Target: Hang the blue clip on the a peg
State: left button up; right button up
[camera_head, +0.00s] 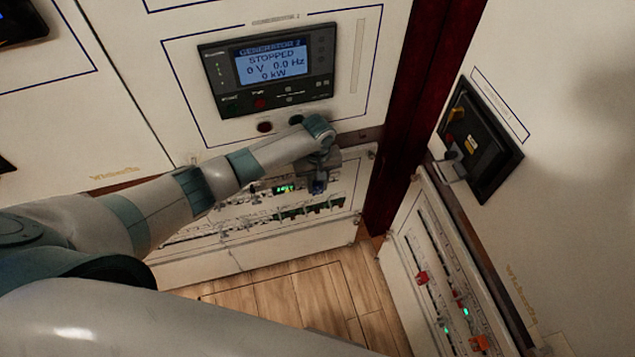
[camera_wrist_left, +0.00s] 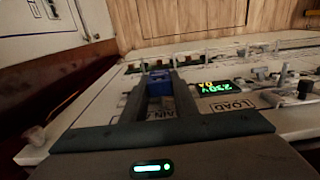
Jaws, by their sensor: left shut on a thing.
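My left gripper (camera_head: 318,183) hangs in front of the breaker panel under the generator display. It is shut on the blue clip (camera_wrist_left: 159,83), which sits between the two dark fingertips in the left wrist view (camera_wrist_left: 160,90). In the head view the clip is only a small dark blue patch at the fingertips. The clip appears held over the panel face; I cannot tell whether it touches anything. Several small pegs or switches stand on the panel, but I cannot tell which is the a peg. My right gripper is not in view.
The breaker panel (camera_head: 205,268) carries rows of switches and a lit green readout (camera_wrist_left: 221,88) beside a LOAD label. The generator display (camera_head: 272,62) reads STOPPED. A dark red post (camera_head: 405,130) stands right of the panel; another breaker panel (camera_head: 405,262) is beyond it. Wooden floor (camera_head: 300,295) lies below.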

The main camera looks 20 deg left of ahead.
pick_arm(q)
jog(key=shift+s+d+r+p, duration=0.1)
jog(key=shift+s+d+p, duration=0.1)
jog(key=shift+s+p, duration=0.25)
jog(key=shift+s+d, duration=0.35)
jog(key=shift+s, duration=0.05)
jog(key=shift+p, duration=1.35)
dwell(1.5)
